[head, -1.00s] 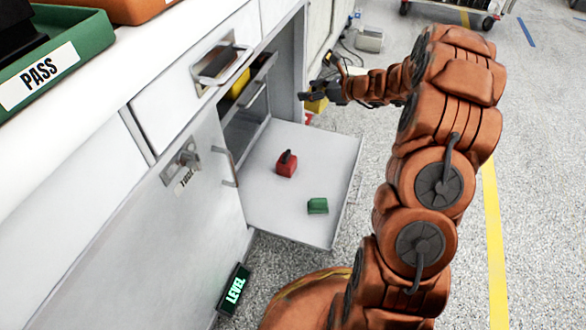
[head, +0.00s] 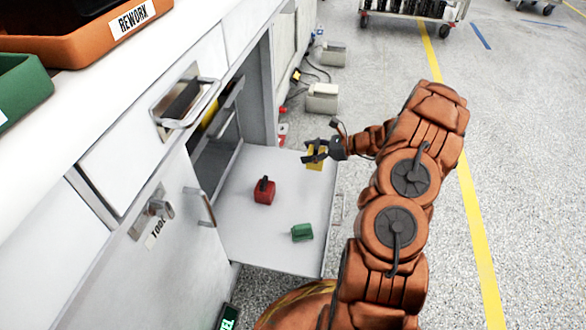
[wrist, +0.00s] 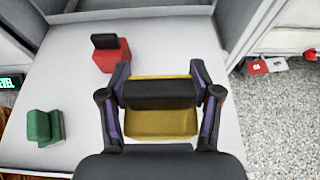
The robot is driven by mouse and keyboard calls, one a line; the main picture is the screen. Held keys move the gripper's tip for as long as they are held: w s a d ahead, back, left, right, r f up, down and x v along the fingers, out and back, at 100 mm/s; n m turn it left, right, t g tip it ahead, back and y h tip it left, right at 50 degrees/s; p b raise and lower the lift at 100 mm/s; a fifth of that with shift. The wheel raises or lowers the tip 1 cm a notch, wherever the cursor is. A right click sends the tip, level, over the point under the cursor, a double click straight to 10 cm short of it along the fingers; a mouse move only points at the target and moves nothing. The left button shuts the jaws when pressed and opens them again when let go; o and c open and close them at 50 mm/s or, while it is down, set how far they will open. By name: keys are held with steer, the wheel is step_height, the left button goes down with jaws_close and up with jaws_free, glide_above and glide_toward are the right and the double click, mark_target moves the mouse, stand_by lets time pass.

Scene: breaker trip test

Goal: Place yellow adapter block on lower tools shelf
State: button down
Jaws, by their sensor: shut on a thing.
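My gripper (head: 316,151) is shut on the yellow adapter block (head: 315,163) by its dark top part. In the wrist view the block (wrist: 160,122) sits between the two fingers. The pulled-out lower shelf (head: 262,238) is a white board extending from the open cabinet. The block appears over the shelf's far right corner in the head view. I cannot tell whether it touches the board. A red block (head: 264,192) with a dark handle and a green block (head: 302,232) stand on the shelf, apart from the held block.
The open door (head: 150,240) stands left of the shelf. A drawer handle (head: 186,102) juts out above. The orange rework tray (head: 85,45) is on the counter. The shelf is bare around the red and green blocks.

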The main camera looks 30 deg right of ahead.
steer(key=shift+f+b, duration=1.65)
steer(key=shift+f, duration=2.7)
steer(key=shift+f, duration=0.15)
steer(key=shift+c, duration=1.2)
jaws_free()
